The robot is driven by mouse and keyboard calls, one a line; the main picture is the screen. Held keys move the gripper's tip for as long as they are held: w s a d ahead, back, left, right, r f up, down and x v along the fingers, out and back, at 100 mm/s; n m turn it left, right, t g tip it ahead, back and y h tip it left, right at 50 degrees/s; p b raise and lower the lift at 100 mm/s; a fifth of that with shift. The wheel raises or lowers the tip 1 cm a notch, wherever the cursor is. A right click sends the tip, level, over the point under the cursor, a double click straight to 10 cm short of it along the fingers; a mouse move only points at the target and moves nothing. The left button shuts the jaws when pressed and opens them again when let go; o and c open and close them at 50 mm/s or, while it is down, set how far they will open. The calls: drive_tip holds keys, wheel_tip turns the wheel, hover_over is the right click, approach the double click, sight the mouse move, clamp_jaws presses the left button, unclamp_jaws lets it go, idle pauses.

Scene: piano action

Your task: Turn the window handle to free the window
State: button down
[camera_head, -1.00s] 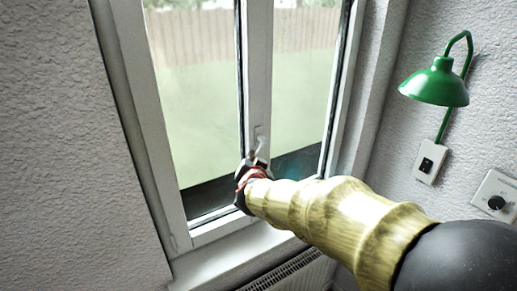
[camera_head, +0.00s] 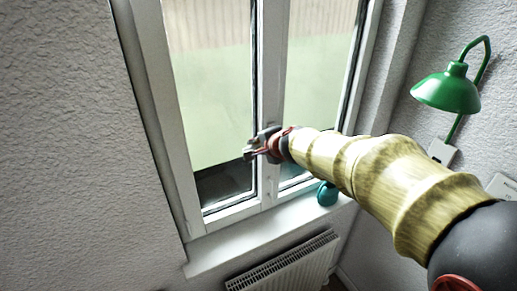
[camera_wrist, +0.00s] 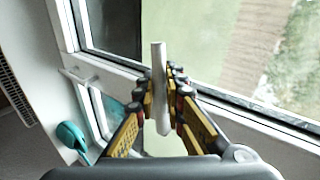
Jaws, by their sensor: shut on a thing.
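The window (camera_head: 270,80) has white frames, with a white middle post between two panes. My gripper (camera_head: 258,148) is at this post, low on the window. In the wrist view its two fingers (camera_wrist: 161,92) are closed around the pale grey window handle (camera_wrist: 158,60), touching it from both sides. One end of the handle sticks out past the fingertips, the other shows between the fingers. In the head view the gripper hides most of the handle, so its exact angle is hard to tell there. The sashes look closed.
A teal object (camera_head: 327,194) stands on the white sill (camera_head: 240,239), right of my gripper; it also shows in the wrist view (camera_wrist: 72,136). A radiator (camera_head: 288,264) is below the sill. A green lamp (camera_head: 446,92) hangs on the right wall.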

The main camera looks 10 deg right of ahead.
drive_tip(key=shift+r+m+g+y, duration=0.3)
drive_tip(key=shift+r+m+y, duration=0.1)
drive_tip(key=shift+r, duration=0.05)
idle(0.4)
drive_tip(key=c, duration=2.2)
unclamp_jaws()
drive_tip(key=shift+o, duration=0.2)
drive_tip(key=v, duration=1.2)
drive_tip(key=shift+d, duration=0.1)
